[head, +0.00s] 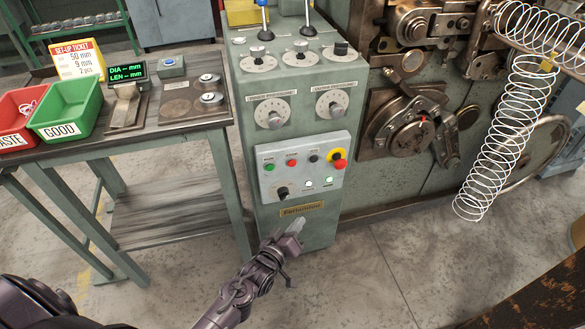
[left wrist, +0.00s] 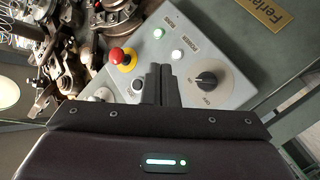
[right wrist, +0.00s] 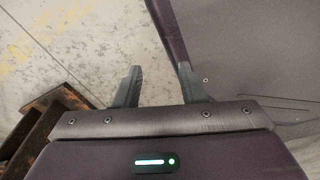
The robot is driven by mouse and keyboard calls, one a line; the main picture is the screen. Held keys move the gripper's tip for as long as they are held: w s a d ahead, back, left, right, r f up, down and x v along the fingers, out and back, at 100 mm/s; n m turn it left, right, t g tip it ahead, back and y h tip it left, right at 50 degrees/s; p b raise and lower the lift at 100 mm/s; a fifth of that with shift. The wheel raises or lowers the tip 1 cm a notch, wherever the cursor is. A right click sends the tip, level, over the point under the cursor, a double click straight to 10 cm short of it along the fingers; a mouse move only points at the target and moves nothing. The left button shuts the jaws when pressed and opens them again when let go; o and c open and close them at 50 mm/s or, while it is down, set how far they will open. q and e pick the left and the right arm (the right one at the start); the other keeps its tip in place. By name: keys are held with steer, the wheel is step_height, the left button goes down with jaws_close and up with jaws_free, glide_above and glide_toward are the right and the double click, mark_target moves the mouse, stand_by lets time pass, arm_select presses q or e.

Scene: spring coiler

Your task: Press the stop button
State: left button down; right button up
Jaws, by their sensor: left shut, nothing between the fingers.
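The grey control panel (head: 303,172) is on the front of the green machine cabinet. Its top row has a green button (head: 269,167), a small red button (head: 291,162), a black button (head: 314,157) and a red mushroom button on yellow (head: 339,156). Their labels are too small to read. My left gripper (head: 299,222) is shut and empty, below the panel in the head view. In the left wrist view its fingers (left wrist: 161,84) overlap the panel and hide part of it; the mushroom button (left wrist: 122,56) shows left of them. My right gripper (right wrist: 157,84) is open and empty.
A black selector knob (head: 282,193) and two lit buttons (head: 307,184) sit low on the panel. A bench (head: 185,112) with a green bin (head: 64,109) stands left. Wire coils (head: 512,130) hang at right. The right wrist view shows floor (right wrist: 65,45) and a brown wooden object (right wrist: 40,125).

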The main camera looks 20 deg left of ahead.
mark_target(292, 163)
arm_select(q)
step_height(292, 163, up, 9)
steer(key=w+n+t, duration=0.1)
steer(key=w+t, duration=0.1)
steer(key=shift+w+d+f+t+h, duration=0.15)
steer(key=shift+t+h, duration=0.15)
arm_select(e)
steer(key=shift+s+a+f, duration=0.1)
steer(key=shift+s+f, duration=0.05)
steer(key=shift+f, duration=0.2)
arm_select(q)
steer(key=shift+b, duration=0.3)
